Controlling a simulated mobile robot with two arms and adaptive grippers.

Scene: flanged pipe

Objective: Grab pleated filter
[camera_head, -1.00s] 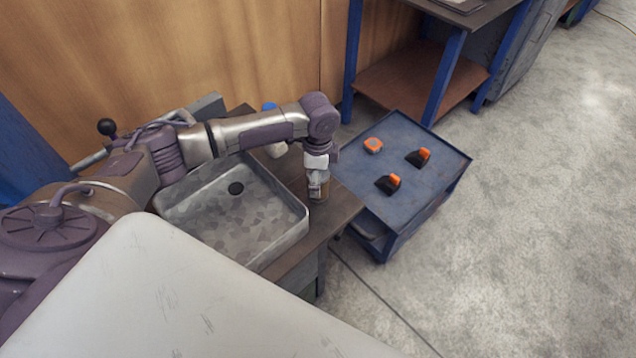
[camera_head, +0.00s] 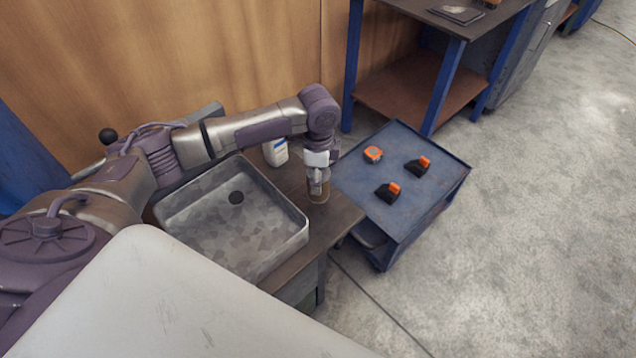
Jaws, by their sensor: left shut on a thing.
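The pleated filter (camera_head: 318,197) shows as a small brownish cylinder at the front right part of the dark bench top. My left gripper (camera_head: 318,186) points down over it and is shut on it. The fingers hide much of the filter, and its pleats are too small to make out. Whether its base touches the bench is hard to tell. My right gripper is out of view.
A metal sink basin (camera_head: 262,268) is left of the filter. A white bottle (camera_head: 275,151) stands behind, partly covered by my arm. A blue cart (camera_head: 384,222) with an orange tape measure (camera_head: 373,154) and two black-and-orange items is right of the bench.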

